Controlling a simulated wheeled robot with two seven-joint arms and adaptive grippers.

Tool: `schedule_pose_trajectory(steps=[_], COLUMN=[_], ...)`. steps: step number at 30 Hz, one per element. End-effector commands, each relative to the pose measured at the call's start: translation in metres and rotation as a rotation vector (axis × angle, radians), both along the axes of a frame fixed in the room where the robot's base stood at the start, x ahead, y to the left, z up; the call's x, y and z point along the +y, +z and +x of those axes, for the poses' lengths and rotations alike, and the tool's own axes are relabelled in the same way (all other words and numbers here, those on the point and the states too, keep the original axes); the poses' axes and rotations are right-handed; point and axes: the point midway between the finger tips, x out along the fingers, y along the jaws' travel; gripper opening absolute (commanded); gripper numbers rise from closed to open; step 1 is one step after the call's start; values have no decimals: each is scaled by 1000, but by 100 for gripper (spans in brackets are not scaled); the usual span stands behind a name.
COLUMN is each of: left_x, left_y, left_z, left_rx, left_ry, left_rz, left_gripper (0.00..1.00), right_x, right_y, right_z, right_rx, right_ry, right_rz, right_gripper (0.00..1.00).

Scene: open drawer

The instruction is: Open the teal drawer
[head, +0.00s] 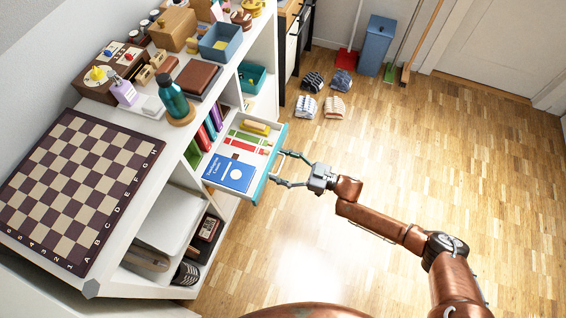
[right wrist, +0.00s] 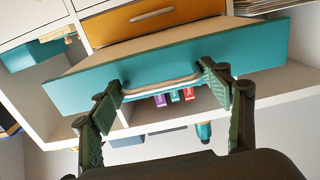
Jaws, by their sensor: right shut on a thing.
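The teal drawer (head: 261,190) stands well out of the white shelf unit, and its inside shows from above in the head view. Its teal front also fills the middle of the right wrist view (right wrist: 75,90). My right gripper (head: 277,166) is at the front, shut on the pale bar handle (right wrist: 160,88), with one finger towards each end of it. In the drawer lie a blue booklet (head: 229,174), red and green flat items and a yellow block (head: 256,128). My left gripper is not in view.
The white shelf unit carries a chessboard (head: 75,190), a teal bottle (head: 172,97) and boxes on top. Slippers (head: 312,82), a blue bin (head: 376,45) and brooms are at the back. The wooden floor right of the drawer is clear apart from my arm.

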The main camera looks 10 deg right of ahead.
Motion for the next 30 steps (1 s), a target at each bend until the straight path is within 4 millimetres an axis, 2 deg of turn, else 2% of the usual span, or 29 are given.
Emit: schedule_pose_trajectory(steps=[8,9,11,22,26,30], left_x=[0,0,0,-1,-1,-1], left_y=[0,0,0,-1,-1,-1], left_z=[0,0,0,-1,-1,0], left_rx=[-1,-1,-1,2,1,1], left_ry=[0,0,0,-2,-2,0], left_rz=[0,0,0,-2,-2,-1], left_gripper=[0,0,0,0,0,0], right_x=[-3,-3,-3,-5,-19,-44], right_y=[-1,-1,-1,-1,-2,-2], right_z=[1,1,1,-2,-10,-25], right_rx=[2,2,2,1,3,3], right_ry=[-5,-5,-5,-2,-3,-3], right_rz=[-3,-3,-3,-2,-4,-5], right_gripper=[28,72,76,78,78,78])
